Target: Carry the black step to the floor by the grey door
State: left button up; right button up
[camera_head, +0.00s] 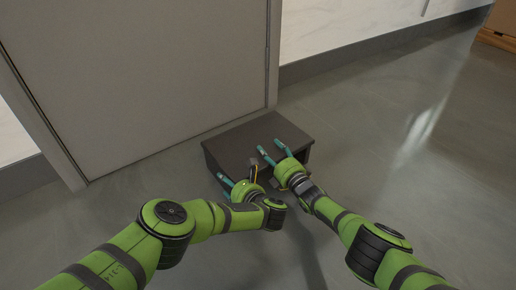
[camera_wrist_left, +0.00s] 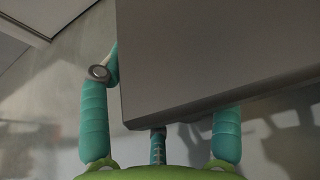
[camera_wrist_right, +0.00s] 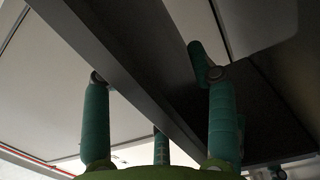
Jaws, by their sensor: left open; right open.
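The black step (camera_head: 240,142) is a dark box-like stool with a flat top. It appears upright on the floor, close in front of the grey door (camera_head: 150,65); I cannot tell whether it touches the door. My left gripper (camera_head: 238,172) is open at the step's near left side. In the left wrist view the step's dark panel (camera_wrist_left: 215,50) lies between its spread fingers. My right gripper (camera_head: 270,147) is open over the step's near right part. In the right wrist view a dark edge of the step (camera_wrist_right: 130,70) runs between its fingers. The step's near face is partly hidden by both grippers.
Grey floor (camera_head: 420,190) is clear to the right. A white wall with a dark baseboard (camera_head: 350,57) runs right from the door frame. A brown wooden object (camera_head: 500,22) stands at the far upper right.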

pick_arm(q)
grip_shut()
pick_arm(e)
grip_shut()
